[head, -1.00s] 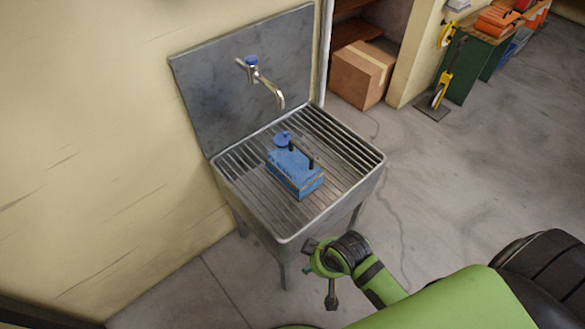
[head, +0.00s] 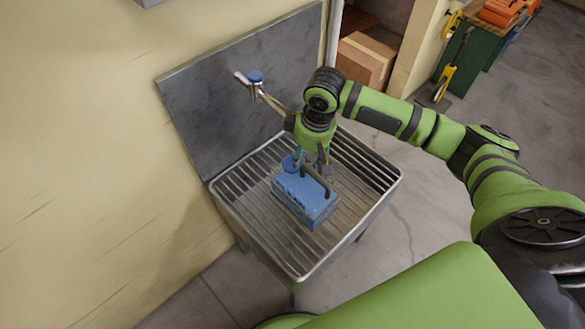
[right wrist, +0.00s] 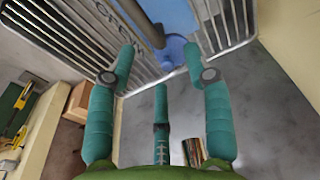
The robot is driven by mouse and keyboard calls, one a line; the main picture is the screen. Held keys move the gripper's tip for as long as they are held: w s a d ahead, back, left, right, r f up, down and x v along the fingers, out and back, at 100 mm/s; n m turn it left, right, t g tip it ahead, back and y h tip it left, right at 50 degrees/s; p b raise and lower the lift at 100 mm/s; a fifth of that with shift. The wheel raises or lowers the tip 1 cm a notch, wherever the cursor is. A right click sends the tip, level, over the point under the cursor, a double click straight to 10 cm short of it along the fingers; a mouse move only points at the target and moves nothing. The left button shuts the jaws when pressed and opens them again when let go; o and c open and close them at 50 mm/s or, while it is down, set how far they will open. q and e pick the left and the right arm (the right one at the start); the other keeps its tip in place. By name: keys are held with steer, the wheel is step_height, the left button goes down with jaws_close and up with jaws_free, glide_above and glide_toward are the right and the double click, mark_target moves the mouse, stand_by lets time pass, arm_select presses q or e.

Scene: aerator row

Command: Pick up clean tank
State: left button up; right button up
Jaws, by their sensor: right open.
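The blue tank (head: 303,203) sits upright on the slatted top of the metal sink (head: 245,220). It has a dark handle (head: 317,180) on top and a round blue cap (head: 290,163) at its far end. My right gripper (head: 311,162) is open and points down just above the tank, close to the handle and cap. Its teal fingers (right wrist: 160,66) are spread in the right wrist view, with the tank (right wrist: 180,14) and its cap (right wrist: 172,50) beyond them. I cannot tell whether a finger touches the tank. My left gripper is not in view.
A yellow wall (head: 80,150) stands at the left. A cardboard box (head: 365,60) is behind the sink. Open floor lies to the right.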

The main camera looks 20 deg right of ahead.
mark_target(308, 168)
steer(key=shift+w+d+r, duration=0.15)
steer(key=shift+w+d, duration=0.05)
steer(key=shift+s, duration=0.35)
steer(key=f, duration=0.3)
steer(key=shift+s+p, duration=0.25)
steer(key=shift+p, duration=0.15)
steer(key=shift+w+f, duration=0.2)
steer(key=shift+f, duration=1.4)
steer(key=shift+w, duration=0.1)
steer(key=c, duration=0.7)
jaws_close()
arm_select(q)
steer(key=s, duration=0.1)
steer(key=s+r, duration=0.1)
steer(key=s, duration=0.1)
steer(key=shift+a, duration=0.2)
arm_select(e)
steer(key=shift+w+r, duration=0.15)
steer(key=shift+w, duration=0.05)
